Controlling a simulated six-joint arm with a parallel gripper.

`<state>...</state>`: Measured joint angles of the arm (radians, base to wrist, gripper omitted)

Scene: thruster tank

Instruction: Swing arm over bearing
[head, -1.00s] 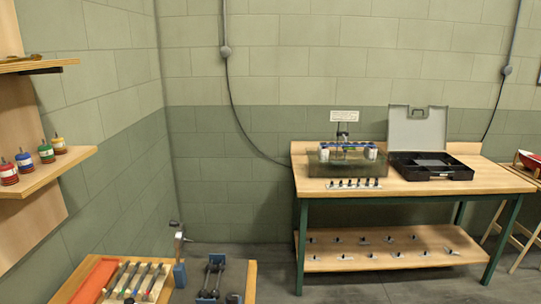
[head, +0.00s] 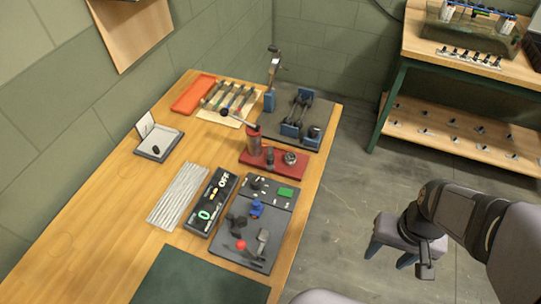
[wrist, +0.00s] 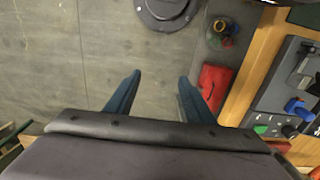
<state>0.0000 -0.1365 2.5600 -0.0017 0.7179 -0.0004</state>
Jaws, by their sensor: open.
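A red fixture base (head: 262,162) stands on the left bench. It carries a red cylinder (head: 253,142), a small dark post and a grey round part (head: 290,157) that looks like the bearing. A thin arm with a dark knob (head: 225,112) reaches left from the cylinder's top, away from the round part. My gripper (head: 388,258) hangs over the floor, right of the bench and apart from the fixture. In the wrist view my gripper (wrist: 158,80) shows two spread blue fingers with nothing between them, above grey floor.
A control panel (head: 232,248) with a red-knobbed lever and an OFF display (head: 210,200) lie in front of the fixture. A dark plate with blue blocks (head: 292,130) stands behind it. A second bench (head: 450,65) stands at back right. Floor lies open between the benches.

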